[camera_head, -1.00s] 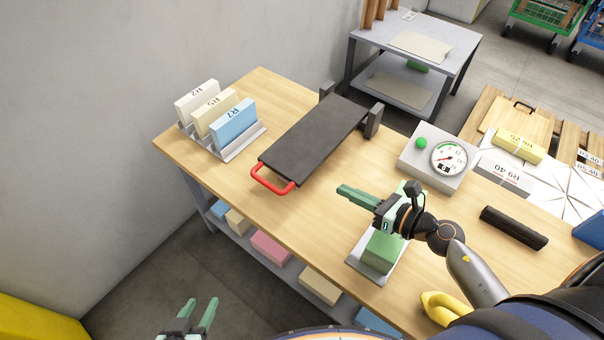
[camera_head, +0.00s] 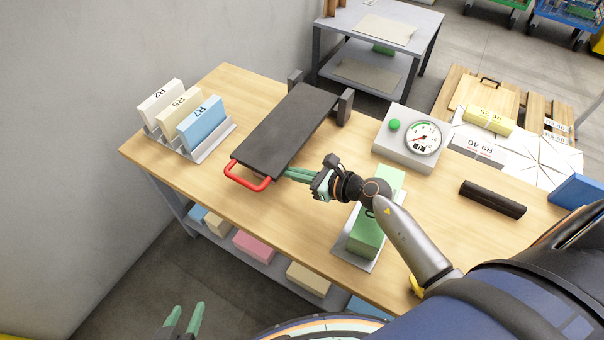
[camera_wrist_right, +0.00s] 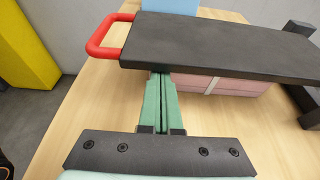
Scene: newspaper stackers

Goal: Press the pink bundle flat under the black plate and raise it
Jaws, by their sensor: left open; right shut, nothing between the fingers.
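The black plate (camera_head: 285,130) with a red handle (camera_head: 247,176) lies over the wooden table, with dark posts at its far end. In the right wrist view the pink bundle (camera_wrist_right: 215,87), with a pale band, sits under the black plate (camera_wrist_right: 225,45); the plate hides its top. My right gripper (camera_head: 287,174) is shut and empty, its fingertips at the plate's near long edge, close to the handle; it also shows in the right wrist view (camera_wrist_right: 160,78). I cannot tell whether the tips touch the plate. My left gripper (camera_head: 184,318) is open and empty, low in front of the table.
A rack with cards R2, R5 and R7 (camera_head: 200,122) stands left of the plate. A grey scale with a dial (camera_head: 408,138), a green bundle in a tray (camera_head: 366,232) and a black roller (camera_head: 492,199) are to the right. Another pink bundle (camera_head: 254,246) lies on the lower shelf.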

